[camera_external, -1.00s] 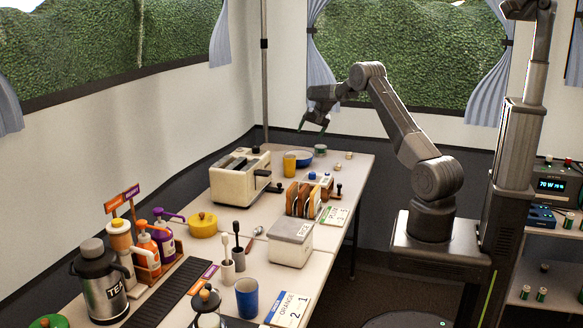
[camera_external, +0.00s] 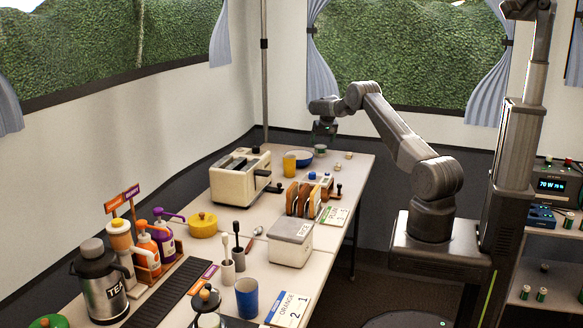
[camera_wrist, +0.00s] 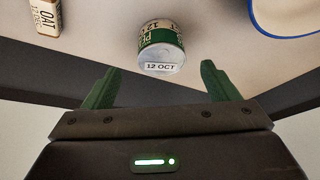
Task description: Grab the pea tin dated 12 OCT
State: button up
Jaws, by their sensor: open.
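The pea tin (camera_wrist: 161,42) is a short round can with a green and cream label and a white tag reading 12 OCT. It stands on the table, ahead of my gripper in the wrist view. In the external view the tin (camera_external: 320,149) is small and green, near the table's far end. My gripper (camera_wrist: 156,88) is open and empty, with its green fingers apart. The tin lies beyond the fingertips, roughly centred between them, and is not touched. In the external view my gripper (camera_external: 325,133) points down just above the tin.
A box marked OAT (camera_wrist: 46,17) stands to the left in the wrist view. A blue-rimmed bowl (camera_wrist: 285,17) is at the upper right; it also shows in the external view (camera_external: 299,158). A yellow cup (camera_external: 289,164) and a toaster (camera_external: 240,180) stand nearby.

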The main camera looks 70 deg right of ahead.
aim_at(321, 146)
jog(key=shift+p+x, duration=0.7)
jog(key=shift+x, duration=1.9)
jog(key=shift+w, duration=0.15)
jog(key=c, duration=1.1)
